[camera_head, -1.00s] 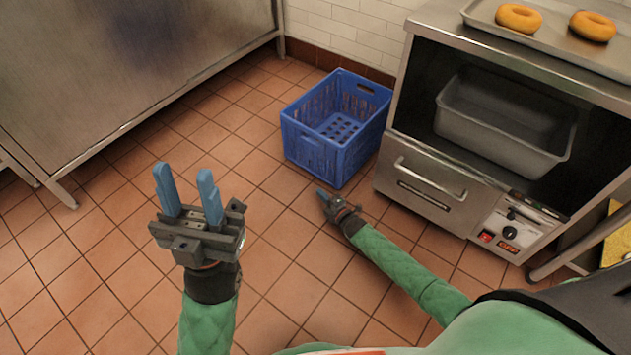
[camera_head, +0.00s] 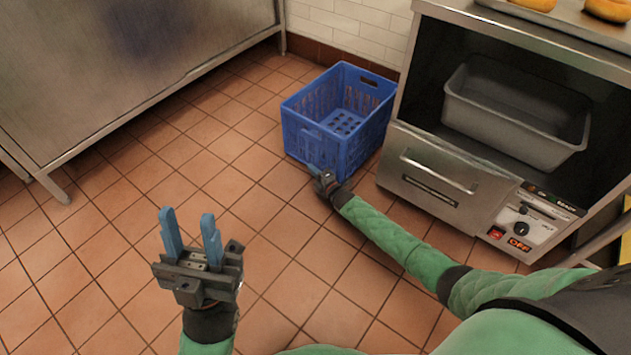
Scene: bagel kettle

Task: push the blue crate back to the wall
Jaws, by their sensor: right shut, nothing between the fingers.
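The blue crate (camera_head: 335,119) is an open plastic box with slotted sides. It stands upright on the tiled floor, close to the back wall and beside the oven. My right gripper (camera_head: 314,170) is low at the crate's near lower side, shut and empty. Its tips look to be at the crate's near face; I cannot tell if they touch. My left gripper (camera_head: 191,238) is raised over the floor at the lower left, well apart from the crate. Its two blue fingers are spread, with nothing between them.
A steel oven (camera_head: 431,178) stands right of the crate, with a grey pan (camera_head: 515,115) inside. A steel cabinet (camera_head: 120,60) is at the upper left. The white tiled wall (camera_head: 345,27) has a brown base strip. Floor (camera_head: 110,240) left of the crate is clear.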

